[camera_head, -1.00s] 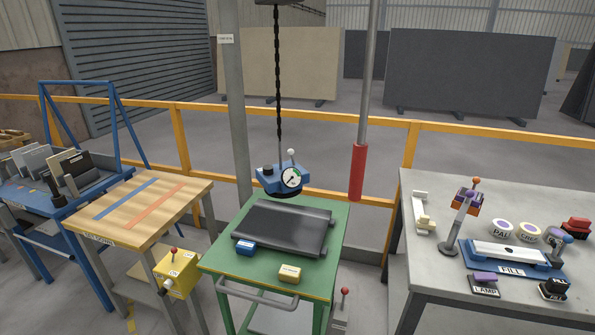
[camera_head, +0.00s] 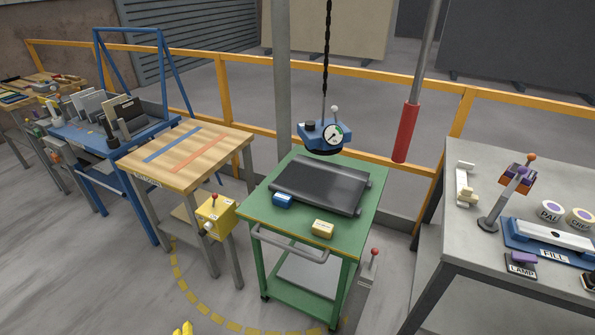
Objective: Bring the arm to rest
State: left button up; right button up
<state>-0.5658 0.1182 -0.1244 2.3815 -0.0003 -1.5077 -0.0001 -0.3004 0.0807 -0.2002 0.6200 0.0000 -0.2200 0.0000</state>
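A blue lifting head (camera_head: 313,135) with a round dial and a small white-knobbed lever hangs on a black chain. It hangs just above the far edge of a green cart (camera_head: 258,206). A dark slab (camera_head: 319,184) lies flat on the cart top. A blue block (camera_head: 283,200) and a yellow block (camera_head: 323,229) lie in front of the slab. A grey pole with a red sleeve (camera_head: 405,132) hangs to the right of the lifting head.
A wooden-topped table (camera_head: 215,150) and a blue rack (camera_head: 72,134) of upright slabs stand left. A yellow box (camera_head: 214,219) with a red-knobbed lever sits between table and cart. A grey bench (camera_head: 475,233) with tools stands right. A yellow rail (camera_head: 255,129) runs behind. Floor at lower left is mostly clear.

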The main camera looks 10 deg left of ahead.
pick_arm(q)
jog(key=s+d+f+g+h, duration=0.2)
jog(key=s+d+f, duration=0.1)
jog(key=f, duration=1.3)
jog(key=s+d+f+g+h, duration=0.1)
jog(key=s+d+f, duration=0.1)
jog(key=f, duration=1.3)
jog(key=s+f+n+g+h, duration=0.1)
jog(key=s+f+n+g, duration=0.1)
jog(key=s+f, duration=1.5)
jog(key=s+n, duration=0.1)
jog(key=s, duration=0.2)
jog(key=shift+s+g, duration=0.2)
jog(key=shift+g, duration=0.1)
